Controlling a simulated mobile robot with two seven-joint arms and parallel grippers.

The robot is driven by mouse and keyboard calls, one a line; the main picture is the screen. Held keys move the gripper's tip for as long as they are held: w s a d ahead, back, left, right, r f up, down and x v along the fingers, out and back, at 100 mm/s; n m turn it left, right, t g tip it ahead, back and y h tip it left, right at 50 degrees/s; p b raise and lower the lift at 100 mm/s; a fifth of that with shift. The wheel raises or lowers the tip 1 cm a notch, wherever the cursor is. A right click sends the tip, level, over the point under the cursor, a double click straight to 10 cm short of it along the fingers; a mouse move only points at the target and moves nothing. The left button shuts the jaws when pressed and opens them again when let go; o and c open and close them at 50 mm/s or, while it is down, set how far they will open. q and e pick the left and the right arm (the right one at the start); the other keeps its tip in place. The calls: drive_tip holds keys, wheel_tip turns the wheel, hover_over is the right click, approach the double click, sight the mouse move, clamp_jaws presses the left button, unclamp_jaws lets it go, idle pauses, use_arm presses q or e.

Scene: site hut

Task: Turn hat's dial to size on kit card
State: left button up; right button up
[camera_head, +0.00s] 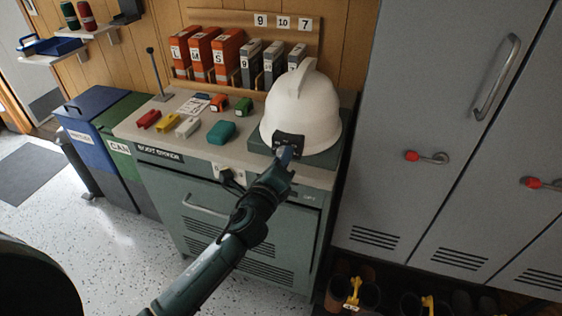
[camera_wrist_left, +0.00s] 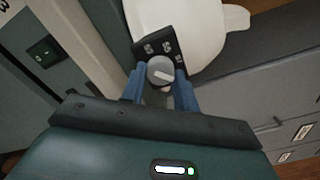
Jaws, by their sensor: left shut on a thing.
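The white hard hat (camera_head: 301,108) sits on a dark green block at the right end of the cabinet top. Its black size plate (camera_head: 289,141) faces me; the wrist view shows small pale marks on the plate (camera_wrist_left: 158,47), too blurred to read. The grey round dial (camera_wrist_left: 160,70) has a pale pointer line lying roughly sideways. My left gripper (camera_head: 285,154) is at the plate, its blue fingers (camera_wrist_left: 160,88) shut on either side of the dial. A small printed card (camera_head: 200,103), possibly the kit card, lies on the cabinet top; its text is unreadable. My right gripper is out of view.
Orange and grey binders (camera_head: 229,56) stand behind, under tags 9, 10 and 7. Several small coloured items, including a teal one (camera_head: 221,132), lie left of the hat. Grey lockers (camera_head: 440,100) stand close on the right. Blue and green bins (camera_head: 90,105) stand left.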

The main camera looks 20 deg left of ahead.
use_arm(q)
drive_tip(key=n, duration=0.8)
drive_tip(key=shift+r+n, duration=0.1)
drive_tip(key=shift+n, duration=0.2)
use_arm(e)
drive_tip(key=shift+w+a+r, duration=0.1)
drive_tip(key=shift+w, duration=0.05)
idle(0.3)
use_arm(q)
drive_tip(key=o, duration=1)
drive_tip(key=shift+s, duration=0.1)
